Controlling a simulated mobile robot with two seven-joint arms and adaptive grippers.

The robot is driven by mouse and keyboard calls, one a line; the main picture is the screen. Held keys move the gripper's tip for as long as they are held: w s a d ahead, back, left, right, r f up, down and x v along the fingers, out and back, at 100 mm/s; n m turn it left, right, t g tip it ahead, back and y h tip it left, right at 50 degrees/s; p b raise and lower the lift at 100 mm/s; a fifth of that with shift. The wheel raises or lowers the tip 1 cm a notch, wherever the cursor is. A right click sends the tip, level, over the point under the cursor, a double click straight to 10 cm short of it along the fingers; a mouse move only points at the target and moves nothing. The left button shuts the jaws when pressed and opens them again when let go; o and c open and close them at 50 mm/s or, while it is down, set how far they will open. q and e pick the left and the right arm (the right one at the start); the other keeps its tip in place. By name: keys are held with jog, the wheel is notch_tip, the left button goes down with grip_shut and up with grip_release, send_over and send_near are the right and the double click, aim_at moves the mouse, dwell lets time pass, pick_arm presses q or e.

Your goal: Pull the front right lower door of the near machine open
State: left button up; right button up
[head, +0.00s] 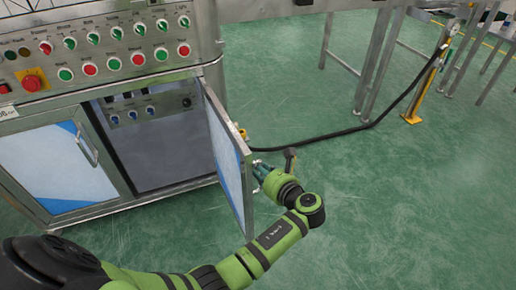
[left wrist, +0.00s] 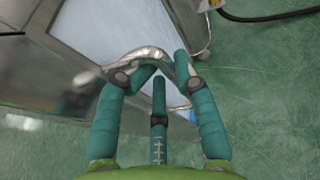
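The front right lower door (head: 228,165) of the near machine (head: 120,60) stands swung wide open, roughly square to the front, with the compartment (head: 150,155) behind it exposed. My left gripper (head: 261,172) is at the door's outer face, close to its free edge. In the left wrist view, the teal fingers of the gripper (left wrist: 162,70) are drawn inward around a curved metal handle (left wrist: 145,54) on the door (left wrist: 112,28). They appear closed on it, though the contact is partly hidden. My right gripper is in neither view.
The left lower door (head: 50,165) is shut. Buttons and a red emergency stop (head: 32,82) sit on the panel above. A black cable (head: 335,134) runs across the floor to a yellow-footed post (head: 412,115). The green floor (head: 410,210) at right is clear.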

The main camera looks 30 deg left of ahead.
pick_arm(q)
jog(key=w+d+b, duration=0.2)
jog(key=d, duration=0.6)
jog(key=shift+w+r+b, duration=0.2)
jog(key=shift+r+b, duration=0.1)
dwell(0.3)
jog(key=shift+p, duration=0.5)
dwell(0.3)
